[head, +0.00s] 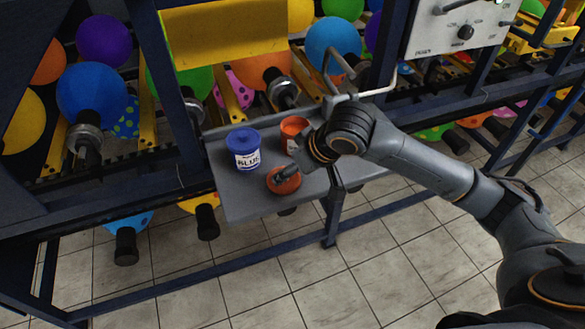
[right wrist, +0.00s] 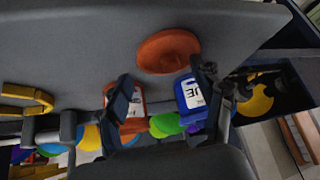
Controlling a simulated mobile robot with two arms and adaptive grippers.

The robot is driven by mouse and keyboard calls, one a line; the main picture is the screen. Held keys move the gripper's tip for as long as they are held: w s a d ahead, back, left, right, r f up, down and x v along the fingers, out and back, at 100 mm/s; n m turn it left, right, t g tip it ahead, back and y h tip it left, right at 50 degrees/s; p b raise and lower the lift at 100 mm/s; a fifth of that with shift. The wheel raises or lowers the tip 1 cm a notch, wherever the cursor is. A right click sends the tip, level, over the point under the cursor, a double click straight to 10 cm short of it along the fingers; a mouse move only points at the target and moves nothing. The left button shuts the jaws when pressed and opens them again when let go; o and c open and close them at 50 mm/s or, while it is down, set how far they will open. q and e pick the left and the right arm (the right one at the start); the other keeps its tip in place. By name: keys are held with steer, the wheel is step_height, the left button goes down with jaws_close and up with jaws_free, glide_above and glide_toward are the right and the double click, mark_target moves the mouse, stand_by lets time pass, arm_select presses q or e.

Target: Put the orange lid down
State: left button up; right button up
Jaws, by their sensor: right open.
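The orange lid (head: 286,184) lies on the grey shelf (head: 235,200) near its front edge, in front of the open orange can (head: 294,127). The lid also shows in the right wrist view (right wrist: 168,50), just beyond my fingertips. My right gripper (head: 279,178) is at the lid in the head view, partly covering it. In the right wrist view its two fingers (right wrist: 160,85) stand apart with nothing held between them. Whether a finger still touches the lid I cannot tell. My left gripper is not in view.
A blue can with a blue lid (head: 244,150) stands upright on the shelf, left of the orange can. Behind is a dark blue frame with balloons on black holders, including a blue balloon (head: 93,95). The shelf's front left part is bare.

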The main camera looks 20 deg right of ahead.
steer(key=v, duration=1.1)
steer(key=shift+r, duration=0.25)
steer(key=shift+s+d, duration=0.15)
